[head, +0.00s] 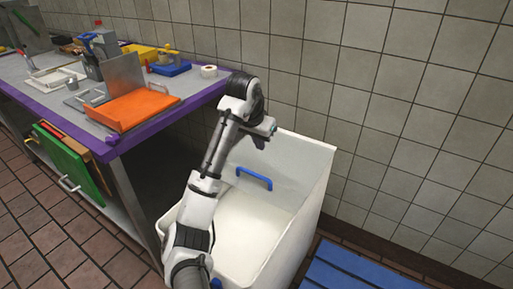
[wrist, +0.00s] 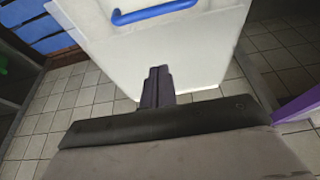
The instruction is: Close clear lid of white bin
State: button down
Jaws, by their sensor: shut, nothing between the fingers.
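The white bin (head: 287,232) stands on the floor beside the table, with its inside and pale contents showing from above. Its clear lid (head: 285,160) stands raised at the back, near the tiled wall, with a blue handle (head: 254,179) on it. In the wrist view the lid (wrist: 205,60) shows as a pale panel, with the blue handle (wrist: 155,12) at the top. My gripper (head: 262,139) is at the lid's upper edge. Its fingers (wrist: 157,75) are together and empty in front of the panel. I cannot tell whether they touch it.
A purple-edged table (head: 165,125) with an orange tray (head: 135,108), a tape roll (head: 209,71) and other items stands to the left. A blue slatted platform (head: 350,270) lies right of the bin. The tiled wall (head: 400,120) is close behind. A small blue part (head: 215,283) shows by the bin's front.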

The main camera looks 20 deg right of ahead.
send_over(256, 180)
jog(key=w+d, duration=0.2)
jog(key=d, duration=0.1)
notch_tip(256, 180, down, 7)
jog(key=shift+w+d+f, duration=0.1)
jog(key=shift+w, duration=0.05)
jog(key=shift+s+a+f+p, duration=0.15)
jog(key=shift+s+a+p, duration=0.1)
jog(key=shift+s+a, duration=0.3)
jog(key=shift+s+a+f+p, duration=0.15)
jog(key=shift+s+a+p, duration=0.15)
jog(key=shift+a, duration=0.4)
jog(key=shift+s+a+f, duration=0.1)
jog(key=shift+s+a, duration=0.15)
jog(key=shift+s, duration=0.05)
jog(key=shift+a, duration=0.1)
